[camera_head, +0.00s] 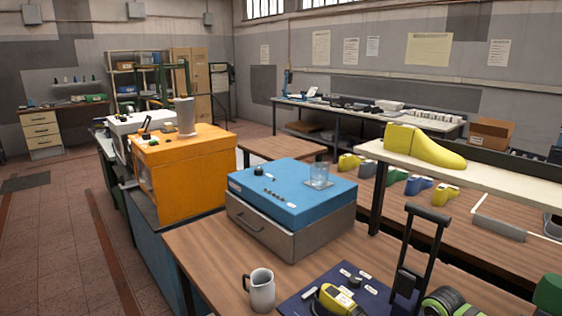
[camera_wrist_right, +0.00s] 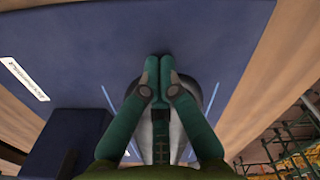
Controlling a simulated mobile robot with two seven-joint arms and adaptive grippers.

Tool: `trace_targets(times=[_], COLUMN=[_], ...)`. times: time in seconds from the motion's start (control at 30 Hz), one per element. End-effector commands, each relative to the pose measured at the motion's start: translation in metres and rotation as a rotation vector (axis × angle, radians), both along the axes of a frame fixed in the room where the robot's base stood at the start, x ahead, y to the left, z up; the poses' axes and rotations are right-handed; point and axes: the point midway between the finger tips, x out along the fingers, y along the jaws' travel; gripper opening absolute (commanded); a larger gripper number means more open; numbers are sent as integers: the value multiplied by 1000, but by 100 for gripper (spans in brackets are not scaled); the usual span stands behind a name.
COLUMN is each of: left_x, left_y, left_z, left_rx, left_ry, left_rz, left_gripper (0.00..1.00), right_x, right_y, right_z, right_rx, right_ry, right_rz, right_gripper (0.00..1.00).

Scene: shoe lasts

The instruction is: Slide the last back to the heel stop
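In the right wrist view, my right gripper (camera_wrist_right: 159,78) has its dark green fingers drawn together, with the tips meeting over a blue mat (camera_wrist_right: 215,30). A smooth grey rounded thing (camera_wrist_right: 178,140), perhaps the last, lies below and behind the fingers, which hide most of it. I cannot tell whether the fingers touch it. Thin light-blue lines run on the mat at both sides of it. A dark blue block (camera_wrist_right: 70,142) stands at the left; I cannot tell whether it is the heel stop. My left gripper is not in view.
A blue-topped box (camera_head: 290,192) with a glass (camera_head: 319,175), a grey mug (camera_head: 260,290) and a dark-handled thing (camera_head: 420,255) occupy the wooden table (camera_head: 215,265).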

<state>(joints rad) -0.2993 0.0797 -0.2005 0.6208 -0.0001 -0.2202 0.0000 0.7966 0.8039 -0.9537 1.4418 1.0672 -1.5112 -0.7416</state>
Motion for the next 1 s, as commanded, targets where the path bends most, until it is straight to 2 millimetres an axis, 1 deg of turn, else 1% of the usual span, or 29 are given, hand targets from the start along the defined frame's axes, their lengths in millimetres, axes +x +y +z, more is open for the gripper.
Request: trace_targets(times=[0.33,1.0], left_x=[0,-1], left_y=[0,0], left_z=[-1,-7], left_rx=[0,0], left_ry=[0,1], left_rz=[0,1], left_gripper=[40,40], right_x=[1,20], right_y=[1,16], right_z=[0,0], right_rx=[0,2], right_ry=[0,-2], right_rz=[0,1], right_gripper=[0,0])
